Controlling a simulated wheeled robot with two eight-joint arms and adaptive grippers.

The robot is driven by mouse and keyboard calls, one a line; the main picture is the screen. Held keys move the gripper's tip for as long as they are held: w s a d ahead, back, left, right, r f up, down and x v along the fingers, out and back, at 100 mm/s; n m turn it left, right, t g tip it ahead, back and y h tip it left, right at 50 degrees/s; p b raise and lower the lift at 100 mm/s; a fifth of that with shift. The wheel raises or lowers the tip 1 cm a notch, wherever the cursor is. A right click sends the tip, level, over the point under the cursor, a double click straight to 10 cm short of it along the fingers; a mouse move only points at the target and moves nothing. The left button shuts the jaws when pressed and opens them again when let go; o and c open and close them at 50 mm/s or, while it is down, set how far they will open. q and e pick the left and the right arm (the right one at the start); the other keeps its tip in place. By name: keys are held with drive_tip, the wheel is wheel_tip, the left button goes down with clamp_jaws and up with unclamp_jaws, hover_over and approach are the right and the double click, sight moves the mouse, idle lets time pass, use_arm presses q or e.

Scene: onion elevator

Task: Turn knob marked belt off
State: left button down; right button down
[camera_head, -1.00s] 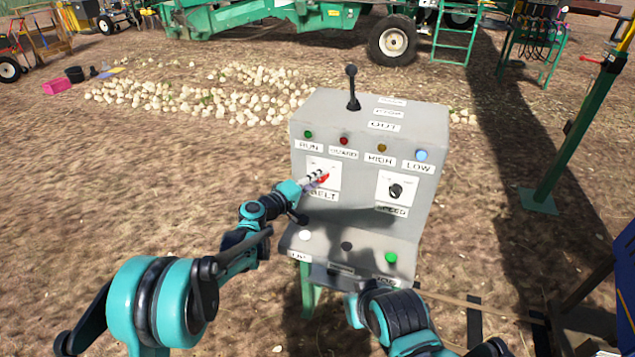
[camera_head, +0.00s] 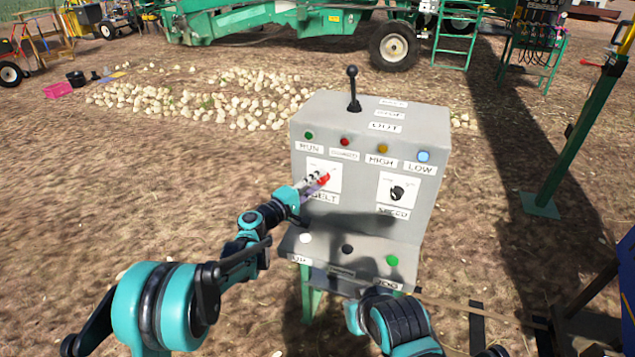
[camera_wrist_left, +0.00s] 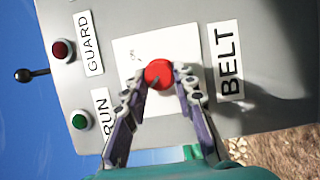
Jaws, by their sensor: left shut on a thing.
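The red belt knob (camera_head: 324,179) sits on a white plate on the grey control panel (camera_head: 432,165), above the BELT label (camera_head: 322,197). My left gripper (camera_head: 318,181) reaches it from the lower left. In the left wrist view the red knob (camera_wrist_left: 158,74) lies between the two fingertips of the left gripper (camera_wrist_left: 159,80), which are shut on it. The knob's pointer direction is too small to tell. My right arm shows at the bottom of the head view, but its fingertips are hidden.
The black speed knob (camera_head: 397,193) is to the right. A black lever (camera_head: 353,88) stands on top of the panel. White (camera_head: 306,238), black (camera_head: 347,249) and green (camera_head: 392,261) buttons are on the lower ledge. Pale onions (camera_head: 240,98) lie on the ground behind.

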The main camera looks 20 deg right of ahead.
use_arm(q)
drive_tip(key=c, duration=1.2)
unclamp_jaws()
drive_tip(key=shift+a, duration=0.1)
drive_tip(key=v, duration=1.2)
drive_tip(key=shift+f, duration=0.15)
